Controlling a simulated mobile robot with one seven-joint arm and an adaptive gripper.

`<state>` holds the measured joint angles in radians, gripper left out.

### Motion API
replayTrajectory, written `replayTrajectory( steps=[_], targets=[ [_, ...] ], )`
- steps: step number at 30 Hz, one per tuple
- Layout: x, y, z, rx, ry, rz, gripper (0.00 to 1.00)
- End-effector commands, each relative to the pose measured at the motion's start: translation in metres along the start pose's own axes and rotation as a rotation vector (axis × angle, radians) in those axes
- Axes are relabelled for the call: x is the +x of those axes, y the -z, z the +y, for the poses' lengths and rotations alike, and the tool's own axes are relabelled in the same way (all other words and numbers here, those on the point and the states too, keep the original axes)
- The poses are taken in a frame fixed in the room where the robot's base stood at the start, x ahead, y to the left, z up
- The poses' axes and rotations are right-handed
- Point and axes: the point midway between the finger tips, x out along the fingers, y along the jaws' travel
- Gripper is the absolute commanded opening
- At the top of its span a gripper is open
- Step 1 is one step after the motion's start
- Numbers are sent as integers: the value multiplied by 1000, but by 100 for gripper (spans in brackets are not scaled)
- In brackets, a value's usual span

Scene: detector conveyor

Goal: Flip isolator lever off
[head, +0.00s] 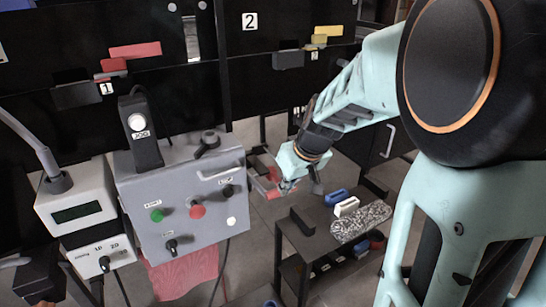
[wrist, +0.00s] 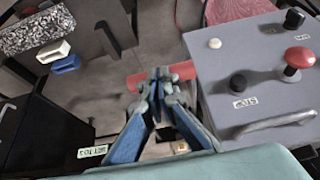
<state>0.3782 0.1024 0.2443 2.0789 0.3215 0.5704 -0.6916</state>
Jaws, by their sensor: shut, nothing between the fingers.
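The isolator lever is a red bar (head: 262,187) sticking out from the right side of the grey control box (head: 160,198) in the head view. In the wrist view the red lever (wrist: 183,71) lies across the picture behind my fingertips, its right end near the box side. My gripper (head: 285,189) is at the lever's outer end, pointing down towards it. In the wrist view my gripper (wrist: 160,76) has its blue fingers closed together with nothing between them. The fingertips hide the lever's middle, and I cannot tell whether they touch it.
The box front carries a red button (head: 197,210), a green button (head: 156,215), black knobs and a metal handle. A dark table (head: 310,250) with a speckled block (head: 360,222) and small blocks stands to the right. A pendant (head: 139,130) stands on the box.

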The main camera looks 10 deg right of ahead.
Motion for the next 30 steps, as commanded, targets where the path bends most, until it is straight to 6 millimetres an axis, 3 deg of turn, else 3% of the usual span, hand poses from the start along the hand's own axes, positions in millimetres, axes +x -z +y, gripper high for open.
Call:
replayTrajectory(
  steps=[1,12,21,30],
  targets=[
    [16,-11,0,0,0,-1,0],
    [74,-42,0,-1,1,0,0],
    [116,-50,0,-1,0,0,0],
    [139,-49,0,0,0,0,0]
  ],
)
